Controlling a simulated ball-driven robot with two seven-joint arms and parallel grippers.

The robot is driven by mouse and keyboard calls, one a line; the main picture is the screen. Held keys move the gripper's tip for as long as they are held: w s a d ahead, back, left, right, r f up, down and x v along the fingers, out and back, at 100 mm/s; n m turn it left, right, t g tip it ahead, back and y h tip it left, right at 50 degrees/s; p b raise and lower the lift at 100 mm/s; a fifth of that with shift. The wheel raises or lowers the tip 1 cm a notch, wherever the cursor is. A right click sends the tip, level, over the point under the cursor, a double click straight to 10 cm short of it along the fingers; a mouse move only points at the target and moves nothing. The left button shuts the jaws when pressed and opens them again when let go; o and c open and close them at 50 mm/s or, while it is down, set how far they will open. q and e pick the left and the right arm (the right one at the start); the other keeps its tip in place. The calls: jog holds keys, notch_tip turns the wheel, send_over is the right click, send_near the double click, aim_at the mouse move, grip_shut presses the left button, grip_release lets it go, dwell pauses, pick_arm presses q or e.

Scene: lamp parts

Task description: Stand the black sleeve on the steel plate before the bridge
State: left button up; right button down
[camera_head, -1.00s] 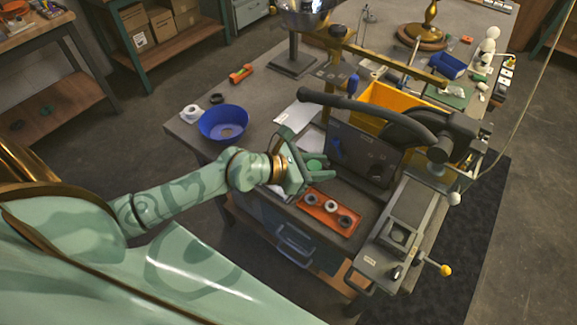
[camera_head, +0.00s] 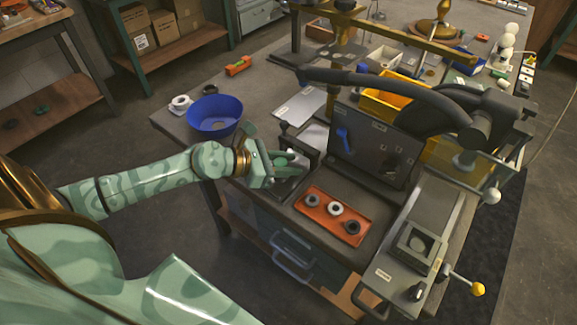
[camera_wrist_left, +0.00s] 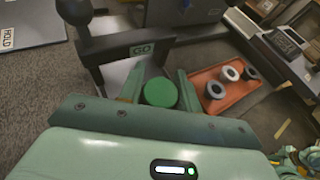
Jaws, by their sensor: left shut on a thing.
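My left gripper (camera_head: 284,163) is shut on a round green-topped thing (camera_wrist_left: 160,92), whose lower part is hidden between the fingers. Just beyond it stands a dark bridge (camera_head: 302,143) with a "GO" label, seen better in the left wrist view (camera_wrist_left: 125,47). A bare steel plate (camera_wrist_left: 119,74) shows partly under and before the bridge; the gripper covers the rest. Two dark rings or sleeves (camera_head: 313,199) (camera_head: 352,227) and a pale one (camera_head: 335,209) sit in the orange tray (camera_head: 325,221) to the right. I cannot tell which is the black sleeve. My right gripper is not in view.
A blue bowl (camera_head: 214,115) and a white roll (camera_head: 180,103) stand at the table's left edge. A dark upright panel (camera_head: 371,148) rises behind the tray. A yellow bin (camera_head: 388,106) and a large black curved arm (camera_head: 400,84) lie beyond. A "HOLD" plate (camera_wrist_left: 30,25) lies left of the bridge.

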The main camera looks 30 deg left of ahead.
pick_arm(q)
jog(key=shift+r, duration=0.15)
jog(key=o, duration=0.7)
jog(key=p+v, duration=0.1)
jog(key=v, duration=1.1)
jog(key=shift+r, duration=0.1)
